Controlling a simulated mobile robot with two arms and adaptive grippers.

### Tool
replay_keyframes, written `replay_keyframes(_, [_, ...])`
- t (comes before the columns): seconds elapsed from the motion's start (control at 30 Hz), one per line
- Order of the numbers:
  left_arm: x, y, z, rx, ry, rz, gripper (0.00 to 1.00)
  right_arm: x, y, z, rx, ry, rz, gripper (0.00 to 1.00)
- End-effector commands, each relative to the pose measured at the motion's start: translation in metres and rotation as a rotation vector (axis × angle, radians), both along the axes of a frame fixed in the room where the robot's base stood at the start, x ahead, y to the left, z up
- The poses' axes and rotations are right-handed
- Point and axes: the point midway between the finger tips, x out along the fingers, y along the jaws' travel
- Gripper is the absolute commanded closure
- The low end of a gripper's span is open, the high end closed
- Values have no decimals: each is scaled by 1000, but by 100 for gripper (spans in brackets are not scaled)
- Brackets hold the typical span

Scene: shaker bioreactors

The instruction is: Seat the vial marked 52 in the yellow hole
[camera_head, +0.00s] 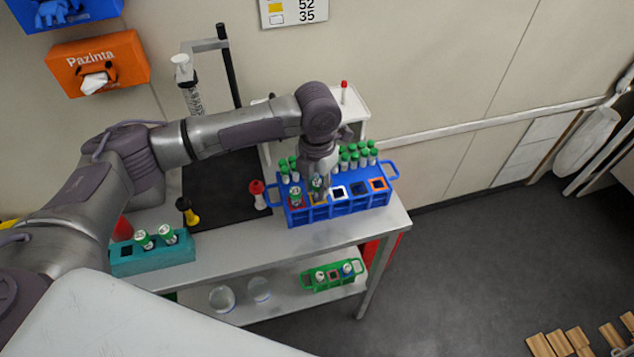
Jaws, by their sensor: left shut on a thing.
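My left gripper (317,172) points down over the front row of the blue rack (345,208), shut on a green-capped vial (317,185). The vial is upright at the second front hole from the left, which has a yellow-orange frame (320,198). The gripper partly hides it; I cannot read its number or tell how deep it sits. Another green-capped vial (295,193) stands in the red-framed hole on its left. The white (338,192), blue (358,189) and orange (378,184) framed holes look empty. My right gripper is not in view.
Several green-capped vials (360,155) stand behind the front holes. A teal rack (152,258) with two vials is at the bench's left. Red (257,194) and yellow-black (187,211) items stand between. A wall sign (293,10) shows 52 by a yellow square.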

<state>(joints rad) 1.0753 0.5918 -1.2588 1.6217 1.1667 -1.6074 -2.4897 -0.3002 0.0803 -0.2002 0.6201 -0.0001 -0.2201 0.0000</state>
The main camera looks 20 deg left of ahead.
Motion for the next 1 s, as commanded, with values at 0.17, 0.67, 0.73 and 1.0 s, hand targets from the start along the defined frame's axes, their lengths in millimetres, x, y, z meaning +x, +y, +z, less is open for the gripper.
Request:
replay_keyframes(0.17, [0, 0, 0, 0, 0, 0, 94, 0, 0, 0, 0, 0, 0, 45])
replay_keyframes(0.67, [0, 0, -6, -1, 1, 0, 94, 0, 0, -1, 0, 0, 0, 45])
replay_keyframes(0.73, [0, 0, -7, -1, 1, 0, 94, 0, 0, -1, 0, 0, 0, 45])
replay_keyframes(1.0, [0, 0, -11, -1, 1, 0, 94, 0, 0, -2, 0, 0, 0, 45])
